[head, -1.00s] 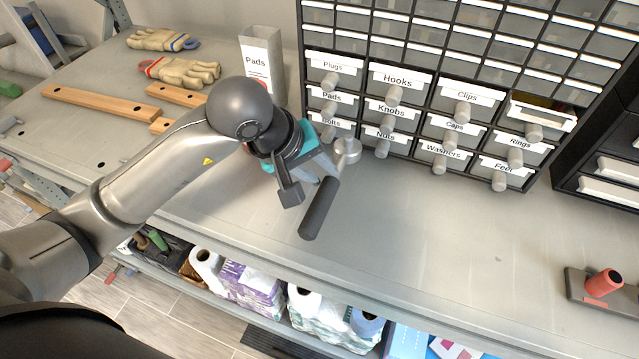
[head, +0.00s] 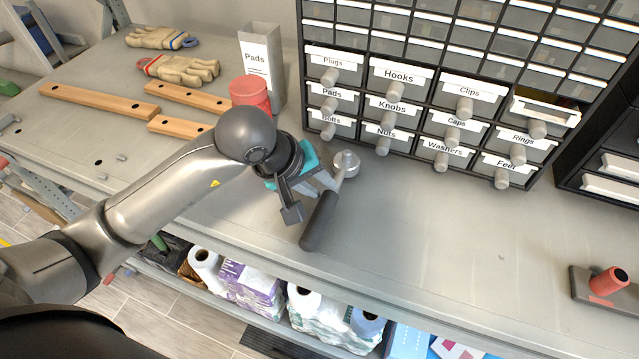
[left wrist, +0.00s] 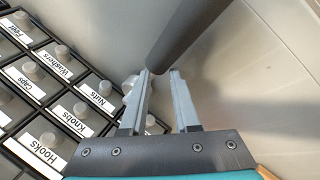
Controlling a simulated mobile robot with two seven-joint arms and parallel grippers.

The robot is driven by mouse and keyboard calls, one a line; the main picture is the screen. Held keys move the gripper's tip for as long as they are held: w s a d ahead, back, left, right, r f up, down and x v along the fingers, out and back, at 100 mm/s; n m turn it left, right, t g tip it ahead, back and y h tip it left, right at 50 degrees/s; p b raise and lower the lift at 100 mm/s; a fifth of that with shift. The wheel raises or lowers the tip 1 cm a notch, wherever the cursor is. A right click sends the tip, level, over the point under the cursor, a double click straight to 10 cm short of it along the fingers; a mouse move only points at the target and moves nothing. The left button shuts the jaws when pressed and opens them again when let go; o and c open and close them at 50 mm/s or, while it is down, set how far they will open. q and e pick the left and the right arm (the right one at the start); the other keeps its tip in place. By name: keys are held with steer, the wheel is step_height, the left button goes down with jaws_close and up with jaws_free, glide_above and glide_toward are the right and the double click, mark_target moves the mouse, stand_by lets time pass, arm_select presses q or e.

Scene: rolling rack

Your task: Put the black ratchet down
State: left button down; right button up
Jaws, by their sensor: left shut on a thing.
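The black ratchet (head: 320,220) has a dark handle and a round silver head (head: 346,162). My left gripper (head: 327,187) is shut on it near the middle, with the handle pointing to the front of the worktop (head: 430,220) and the head toward the drawers. The ratchet is low over the worktop; I cannot tell whether it touches. In the left wrist view the dark handle (left wrist: 188,32) runs across the two fingertips (left wrist: 160,76), and part of the silver head shows beside the left finger. My right gripper is not in view.
A drawer cabinet (head: 415,122) with labelled bins stands behind the ratchet. A red can (head: 250,93), a Pads box (head: 262,60), gloves (head: 180,70) and wooden bars (head: 95,101) are left. The worktop right of the ratchet is clear up to a red-handled tool (head: 608,281).

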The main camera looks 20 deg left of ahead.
arm_select(q)
steer(key=shift+f, duration=0.15)
steer(key=c, duration=0.6)
jaws_free()
steer(key=shift+r+p, duration=0.4)
steer(key=shift+r, duration=0.05)
steer(key=v, duration=1.2)
steer(key=shift+r, duration=0.2)
